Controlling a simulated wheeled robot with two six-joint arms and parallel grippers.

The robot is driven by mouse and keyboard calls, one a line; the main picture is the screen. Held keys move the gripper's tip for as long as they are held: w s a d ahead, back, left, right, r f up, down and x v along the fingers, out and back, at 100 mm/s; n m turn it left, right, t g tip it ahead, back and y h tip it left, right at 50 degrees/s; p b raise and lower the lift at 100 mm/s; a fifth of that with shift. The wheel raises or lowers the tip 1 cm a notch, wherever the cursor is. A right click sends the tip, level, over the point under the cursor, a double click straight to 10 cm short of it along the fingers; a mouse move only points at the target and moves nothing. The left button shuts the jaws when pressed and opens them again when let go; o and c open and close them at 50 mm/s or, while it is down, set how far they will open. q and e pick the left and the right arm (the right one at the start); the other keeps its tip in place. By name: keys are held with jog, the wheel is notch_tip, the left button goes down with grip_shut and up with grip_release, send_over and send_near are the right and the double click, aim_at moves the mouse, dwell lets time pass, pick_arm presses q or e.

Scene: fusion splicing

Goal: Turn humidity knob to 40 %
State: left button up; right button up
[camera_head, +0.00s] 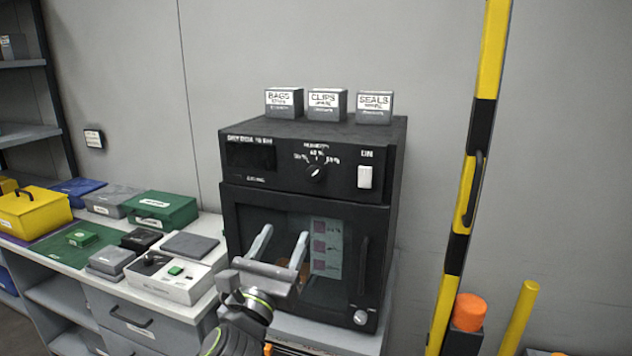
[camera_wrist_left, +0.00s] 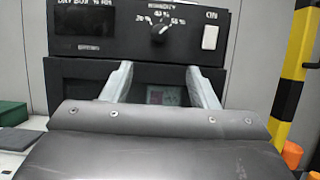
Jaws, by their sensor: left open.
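The humidity knob (camera_head: 315,172) is a small black dial on the upper panel of the black cabinet (camera_head: 377,216). Printed marks sit around it, with 40 % at the top and others to either side. It also shows in the left wrist view (camera_wrist_left: 159,35). The light mark on it seems to lean right of the top, but the exact setting is too small to tell. My left gripper (camera_head: 281,238) is open and empty in front of the cabinet door, below the knob and apart from it. My right gripper is not in view.
A white switch (camera_head: 365,177) is right of the knob. Boxes for bags (camera_head: 284,103), clips (camera_head: 327,105) and seals (camera_head: 374,107) stand on top. A yellow-black post (camera_head: 487,62) rises at the right. The counter at the left holds several cases, including a green one (camera_head: 160,209).

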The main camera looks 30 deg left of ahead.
aim_at(313, 177)
pick_arm(q)
jog(key=p+x, duration=0.3)
jog(key=x, duration=1.2)
jog(key=shift+w+p, duration=0.25)
jog(key=shift+p, duration=0.05)
jog(key=c, duration=1)
